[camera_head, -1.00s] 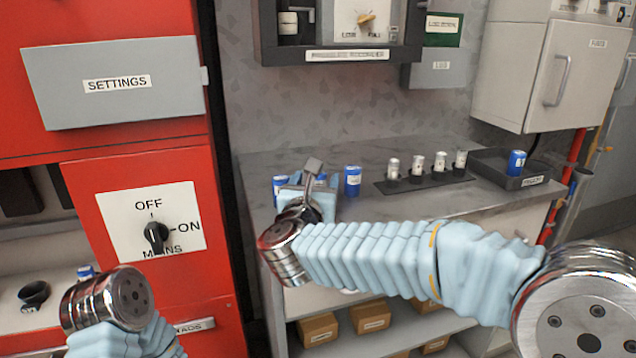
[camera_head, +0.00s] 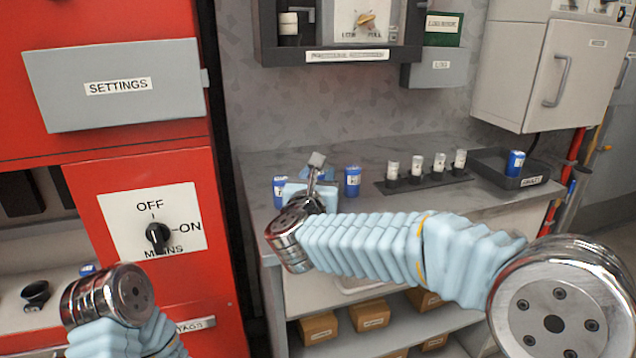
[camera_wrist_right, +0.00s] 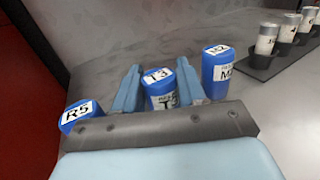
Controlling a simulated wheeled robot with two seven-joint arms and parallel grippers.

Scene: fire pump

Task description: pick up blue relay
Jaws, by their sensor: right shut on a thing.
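Several blue relays with white labels stand on the grey counter. In the right wrist view, the relay labelled T3 (camera_wrist_right: 162,88) is between the two light blue fingers of my right gripper (camera_wrist_right: 160,90), which is shut on it. A relay labelled R5 (camera_wrist_right: 80,115) is just left of the gripper, and another whose label starts with M (camera_wrist_right: 216,72) is just right. In the head view these two outer relays show left (camera_head: 280,192) and right (camera_head: 352,181) of my right gripper (camera_head: 312,180). The T3 relay is mostly hidden there. My left arm's end shows at lower left, its fingers out of view.
Several white cylinders stand in a dark rack (camera_head: 425,181) on the counter. Right of it a black tray (camera_head: 490,170) holds one blue relay (camera_head: 515,163). A red cabinet with a mains knob (camera_head: 158,237) stands left. Boxes (camera_head: 370,316) sit on a shelf below.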

